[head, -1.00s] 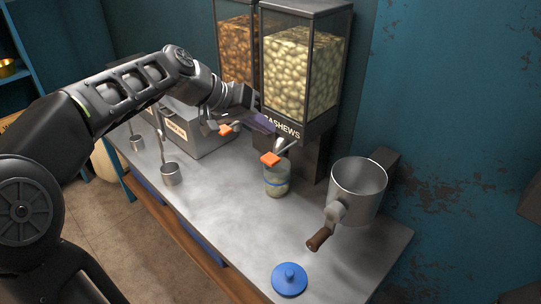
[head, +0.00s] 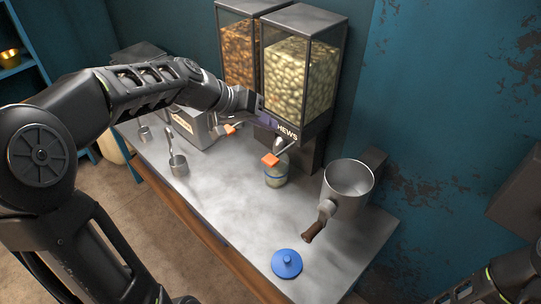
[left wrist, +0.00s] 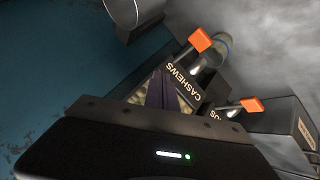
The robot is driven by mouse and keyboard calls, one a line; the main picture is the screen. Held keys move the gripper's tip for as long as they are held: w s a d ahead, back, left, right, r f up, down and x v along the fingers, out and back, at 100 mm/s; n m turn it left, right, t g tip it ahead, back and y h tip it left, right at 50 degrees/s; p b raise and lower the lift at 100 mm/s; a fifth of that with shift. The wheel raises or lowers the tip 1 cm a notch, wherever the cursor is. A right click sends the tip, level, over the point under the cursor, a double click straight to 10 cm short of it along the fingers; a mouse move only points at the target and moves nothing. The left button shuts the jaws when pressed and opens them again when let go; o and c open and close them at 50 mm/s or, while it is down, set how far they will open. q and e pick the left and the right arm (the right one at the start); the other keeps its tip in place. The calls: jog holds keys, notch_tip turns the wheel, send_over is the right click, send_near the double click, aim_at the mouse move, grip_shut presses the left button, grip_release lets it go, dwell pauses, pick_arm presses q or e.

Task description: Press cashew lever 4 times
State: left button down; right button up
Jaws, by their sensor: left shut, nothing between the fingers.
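The cashew dispenser (head: 299,78) is a clear-sided bin of pale nuts with a partly covered CASHEWS label, also readable in the left wrist view (left wrist: 184,84). Its lever has an orange tip (head: 270,160), which shows in the left wrist view (left wrist: 200,40). A glass jar (head: 276,171) stands under its spout. My left gripper (head: 268,118) is shut and empty in front of the label, above and behind the orange tip, apart from it. Its purple fingers (left wrist: 162,92) point toward the dispenser front. My right arm (head: 500,284) shows at the lower right; its fingertips are out of view.
A dispenser of brown nuts (head: 238,60) with its own orange lever tip (head: 230,129) stands left. A metal grinder (head: 347,182) with a crank is right. A blue lid (head: 286,263) lies in front; measuring cups (head: 179,166) stand left. The central counter (head: 225,190) is clear.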

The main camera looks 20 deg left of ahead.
pick_arm(q)
jog(key=b, duration=0.5)
send_over(272, 159)
jog(key=s, duration=0.1)
jog(key=f, duration=0.5)
jog(key=a+f, duration=0.1)
jog(key=f, duration=0.1)
jog(key=shift+f, duration=0.2)
jog(key=shift+f+b, duration=0.7)
jog(key=shift+b, duration=0.2)
dwell(0.7)
jog(key=shift+f+b, duration=0.35)
jog(key=shift+b, duration=0.25)
jog(key=shift+f+b, duration=1.35)
jog(key=shift+b, duration=0.2)
dwell(1.1)
jog(key=shift+r, duration=0.2)
jog(key=shift+r+p, duration=0.95)
jog(key=shift+r, duration=0.6)
jog(key=shift+r, duration=0.15)
